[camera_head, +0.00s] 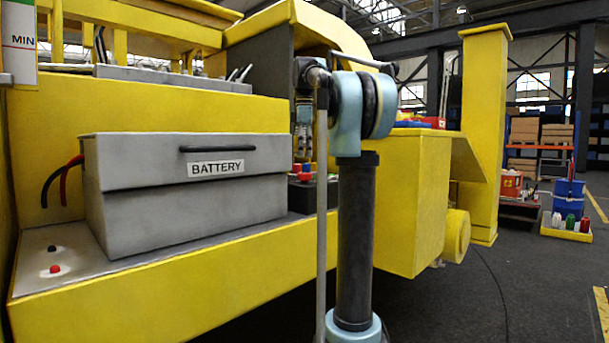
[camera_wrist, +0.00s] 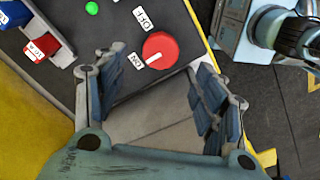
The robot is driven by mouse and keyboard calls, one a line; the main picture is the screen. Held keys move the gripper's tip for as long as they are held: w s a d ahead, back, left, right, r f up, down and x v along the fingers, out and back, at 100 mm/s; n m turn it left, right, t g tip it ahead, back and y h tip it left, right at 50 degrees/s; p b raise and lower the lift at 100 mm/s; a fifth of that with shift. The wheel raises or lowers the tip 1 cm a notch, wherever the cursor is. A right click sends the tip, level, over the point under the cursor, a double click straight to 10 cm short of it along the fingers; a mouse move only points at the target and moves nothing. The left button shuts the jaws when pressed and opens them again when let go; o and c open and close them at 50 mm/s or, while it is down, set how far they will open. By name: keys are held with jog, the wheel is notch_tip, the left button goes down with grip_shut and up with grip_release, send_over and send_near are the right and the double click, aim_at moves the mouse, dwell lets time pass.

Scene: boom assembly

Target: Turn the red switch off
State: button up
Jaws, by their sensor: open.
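The red switch (camera_wrist: 164,45) is a round red knob on a dark control panel in the wrist view. Its white mark points toward the ON label (camera_wrist: 136,63); the OFF label (camera_wrist: 143,17) is above it. My gripper (camera_wrist: 161,66) is open, with one finger to each side of the knob in the picture and nothing held. In the head view my gripper (camera_head: 303,125) hangs pointing down above the dark control box (camera_head: 302,198). My arm hides part of that box, and I cannot pick out the round knob there for certain.
A red labelled part (camera_wrist: 47,44), a blue part (camera_wrist: 14,14) and a green button (camera_wrist: 91,8) sit on the panel left of the knob. The grey battery box (camera_head: 190,178) stands left of the control box.

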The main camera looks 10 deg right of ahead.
aim_at(305, 177)
notch_tip(305, 177, down, 8)
jog(key=shift+r, duration=0.15)
dwell(0.4)
jog(key=c, duration=1.1)
